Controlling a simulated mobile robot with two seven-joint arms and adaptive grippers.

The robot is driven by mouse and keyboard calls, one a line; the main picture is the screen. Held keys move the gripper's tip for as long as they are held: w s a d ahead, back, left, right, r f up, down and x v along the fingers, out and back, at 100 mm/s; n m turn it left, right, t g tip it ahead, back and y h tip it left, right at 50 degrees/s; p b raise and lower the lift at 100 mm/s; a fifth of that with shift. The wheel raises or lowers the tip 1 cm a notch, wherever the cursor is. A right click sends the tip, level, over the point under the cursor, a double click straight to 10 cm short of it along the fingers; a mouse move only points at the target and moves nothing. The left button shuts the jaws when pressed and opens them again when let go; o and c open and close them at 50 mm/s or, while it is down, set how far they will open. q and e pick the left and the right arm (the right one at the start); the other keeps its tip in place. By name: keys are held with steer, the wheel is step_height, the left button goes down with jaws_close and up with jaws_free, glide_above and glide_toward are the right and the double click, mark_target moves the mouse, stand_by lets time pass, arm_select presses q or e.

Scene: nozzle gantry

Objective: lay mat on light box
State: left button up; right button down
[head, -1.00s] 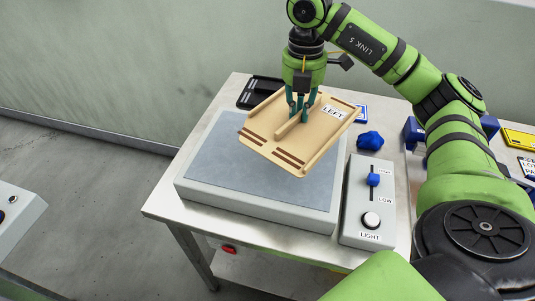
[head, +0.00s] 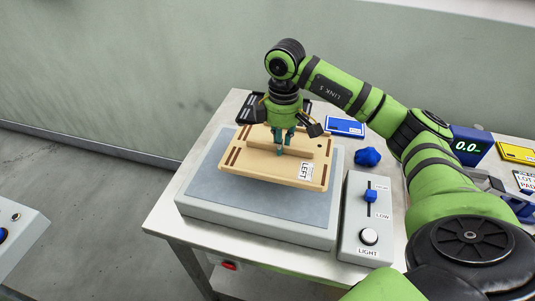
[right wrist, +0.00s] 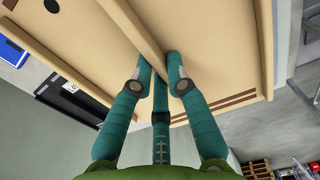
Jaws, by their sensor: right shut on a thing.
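The mat is a tan board (head: 250,167) with a raised middle rib, dark slots and a white LEFT label near its right end. My right gripper (head: 281,151) is shut on the rib from above; the right wrist view shows the fingers on both sides of the rib, with the mat (right wrist: 215,60) filling much of the picture. The light box (head: 262,225) is a low grey box with a darker top panel. The mat is over the back part of this panel, roughly in line with the box; I cannot tell whether it touches. My left gripper is out of view.
A control box (head: 366,220) with a blue slider and a LIGHT button stands just right of the light box. A blue lump (head: 367,156), a blue card (head: 345,127) and a black tray (head: 240,106) lie behind. A display (head: 468,147) stands at right.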

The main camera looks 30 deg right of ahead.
mark_target(268, 151)
steer(key=w+a+f, duration=0.1)
steer(key=a, duration=0.1)
steer(key=shift+w+a+f+p, duration=0.35)
step_height(268, 151, down, 4)
steer(key=shift+r+p, duration=0.1)
steer(key=shift+p, duration=0.7)
steer(key=shift+f, duration=0.2)
steer(key=shift+f, duration=0.2)
steer(key=c, duration=1.2)
jaws_free()
steer(key=shift+r, duration=0.15)
